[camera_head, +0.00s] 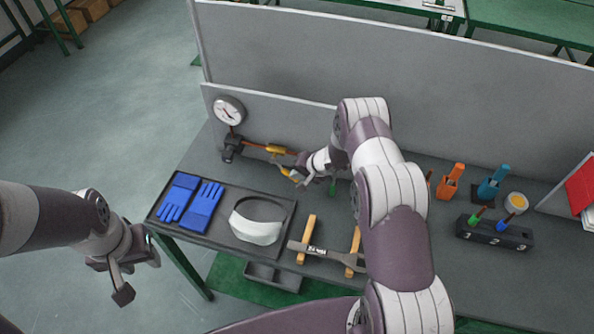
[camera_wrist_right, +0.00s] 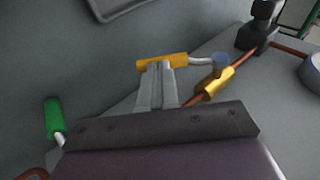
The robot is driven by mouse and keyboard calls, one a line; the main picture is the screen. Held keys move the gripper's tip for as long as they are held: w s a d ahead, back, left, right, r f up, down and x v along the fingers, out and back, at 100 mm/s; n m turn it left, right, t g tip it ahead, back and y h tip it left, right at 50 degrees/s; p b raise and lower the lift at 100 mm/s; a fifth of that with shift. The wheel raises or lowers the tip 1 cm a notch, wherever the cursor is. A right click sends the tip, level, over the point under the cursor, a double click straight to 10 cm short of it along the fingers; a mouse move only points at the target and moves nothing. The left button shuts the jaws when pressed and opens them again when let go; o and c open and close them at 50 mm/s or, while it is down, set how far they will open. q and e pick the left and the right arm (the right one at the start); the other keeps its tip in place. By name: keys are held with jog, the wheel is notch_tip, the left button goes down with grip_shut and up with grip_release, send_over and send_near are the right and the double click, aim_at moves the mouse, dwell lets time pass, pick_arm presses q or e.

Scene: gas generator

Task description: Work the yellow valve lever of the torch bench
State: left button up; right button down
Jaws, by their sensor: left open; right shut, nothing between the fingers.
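The yellow valve lever (camera_wrist_right: 150,62) lies across the tips of my right gripper (camera_wrist_right: 157,82) in the wrist view. Its pale stem runs right to a pivot above the brass valve body (camera_wrist_right: 217,84) on a copper pipe. The fingers are shut with nothing between them; their tips are at or against the lever's side, contact unclear. In the head view the lever (camera_head: 284,171) shows beside my right gripper (camera_head: 296,176), near the brass valve (camera_head: 278,149). My left gripper (camera_head: 137,274) is open and empty, off the bench's left end.
A green lever (camera_wrist_right: 54,117) stands left in the wrist view. A pressure gauge (camera_head: 229,110) is at the pipe's left end. A tray (camera_head: 212,243) holds blue gloves (camera_head: 200,204) and a visor (camera_head: 257,228). Grey panels close the back.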

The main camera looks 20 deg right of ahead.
aim_at(286, 174)
jog(key=shift+s, duration=0.1)
jog(key=shift+w+a+f, duration=0.1)
jog(key=shift+w+f, duration=0.2)
jog(key=shift+w, duration=0.1)
jog(key=shift+s+f+y+b, duration=0.25)
jog(key=shift+f+y+b, duration=0.15)
jog(key=shift+b, duration=0.6)
jog(key=f+t+y+b, duration=0.1)
jog(key=b, duration=0.2)
jog(key=w+a+f+t+y+b, duration=0.1)
jog(key=b, duration=0.3)
jog(key=f+t+y+b, duration=0.1)
jog(key=f+y+b, duration=0.1)
jog(key=b, duration=0.1)
jog(key=shift+w+a+m+t, duration=0.15)
jog(key=shift+a+m+t, duration=0.1)
jog(key=shift+m+t, duration=0.15)
pick_arm(q)
notch_tip(286, 174, down, 15)
jog(key=b, duration=0.2)
jog(key=shift+w+r+b, duration=0.15)
jog(key=shift+r+b, duration=0.05)
jog(key=shift+b, duration=0.15)
pick_arm(e)
jog(key=shift+x, duration=0.85)
jog(key=shift+a, duration=0.2)
pick_arm(q)
jog(key=shift+f, duration=0.1)
